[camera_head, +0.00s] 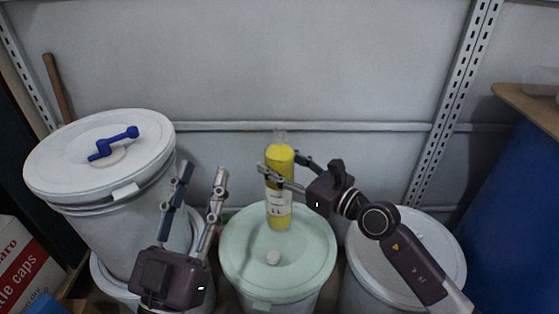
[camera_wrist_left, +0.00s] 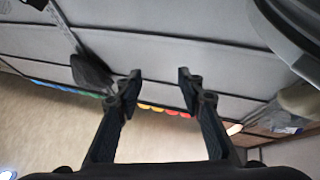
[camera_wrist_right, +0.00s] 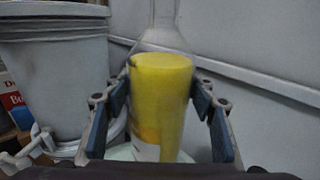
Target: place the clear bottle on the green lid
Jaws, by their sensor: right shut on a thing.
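The clear bottle (camera_head: 279,190), filled with yellow contents and bearing a pale label, stands upright at the back part of the green lid (camera_head: 255,250). I cannot tell whether its base touches the lid. My right gripper (camera_head: 283,172) is shut on the bottle's upper part from the right. In the right wrist view the bottle (camera_wrist_right: 160,95) is upright between the fingers, with its clear neck above. My left gripper (camera_head: 202,172) is open and empty, raised left of the green lid. In the left wrist view its fingers (camera_wrist_left: 158,80) are apart with nothing between them.
A white drum with a blue-handled lid (camera_head: 75,160) stands at the left. Another white drum (camera_head: 430,245) is right of the green lid, partly behind my right arm. A blue drum (camera_head: 520,200) is at the far right. A grey wall (camera_head: 250,60) closes the back.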

